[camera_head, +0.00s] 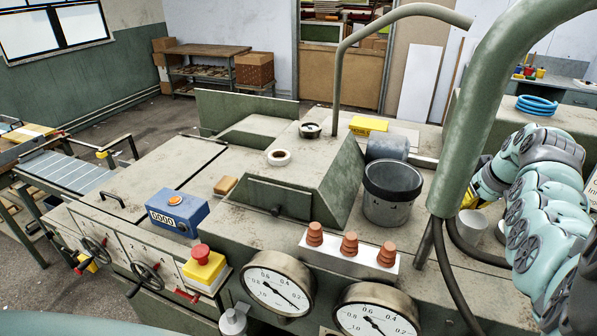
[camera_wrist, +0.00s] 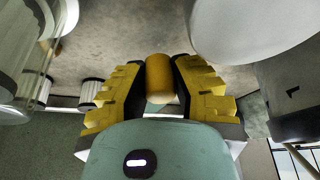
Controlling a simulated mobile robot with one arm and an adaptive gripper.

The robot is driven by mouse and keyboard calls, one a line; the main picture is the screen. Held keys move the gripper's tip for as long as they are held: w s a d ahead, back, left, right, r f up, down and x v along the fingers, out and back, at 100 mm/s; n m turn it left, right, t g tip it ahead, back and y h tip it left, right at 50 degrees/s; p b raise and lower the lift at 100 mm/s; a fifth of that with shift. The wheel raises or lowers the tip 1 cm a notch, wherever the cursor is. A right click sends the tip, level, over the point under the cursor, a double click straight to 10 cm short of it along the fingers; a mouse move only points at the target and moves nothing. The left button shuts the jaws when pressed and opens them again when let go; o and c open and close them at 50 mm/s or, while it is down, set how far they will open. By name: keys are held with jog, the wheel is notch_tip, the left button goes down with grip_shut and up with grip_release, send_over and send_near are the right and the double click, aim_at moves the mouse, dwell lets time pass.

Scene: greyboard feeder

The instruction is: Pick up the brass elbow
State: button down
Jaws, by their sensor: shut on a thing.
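The brass elbow (camera_wrist: 160,80) shows in the wrist view as a rounded, golden-yellow piece between the fingers. My gripper (camera_wrist: 161,64) has yellow stepped fingers, shut on the brass elbow from both sides. I cannot tell from this angle whether the elbow still touches the surface. In the head view my gripper (camera_head: 471,196) is at the right, low over the machine top, with only a bit of yellow showing beside the thick green pipe. The elbow cannot be made out there.
The thick green pipe (camera_head: 500,90) stands in front of my gripper. A pale cylindrical cup (camera_head: 471,226) is close below it. A dark grey bucket (camera_head: 391,192) and a yellow box (camera_head: 368,125) are to the left. A blue hose coil (camera_head: 537,105) lies behind.

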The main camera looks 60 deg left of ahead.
notch_tip(320, 180, down, 2)
jog(key=shift+s+f+p, duration=0.1)
jog(key=shift+p, duration=0.4)
jog(key=shift+f, duration=0.15)
jog(key=shift+f, duration=0.1)
jog(key=c, duration=0.9)
grip_release()
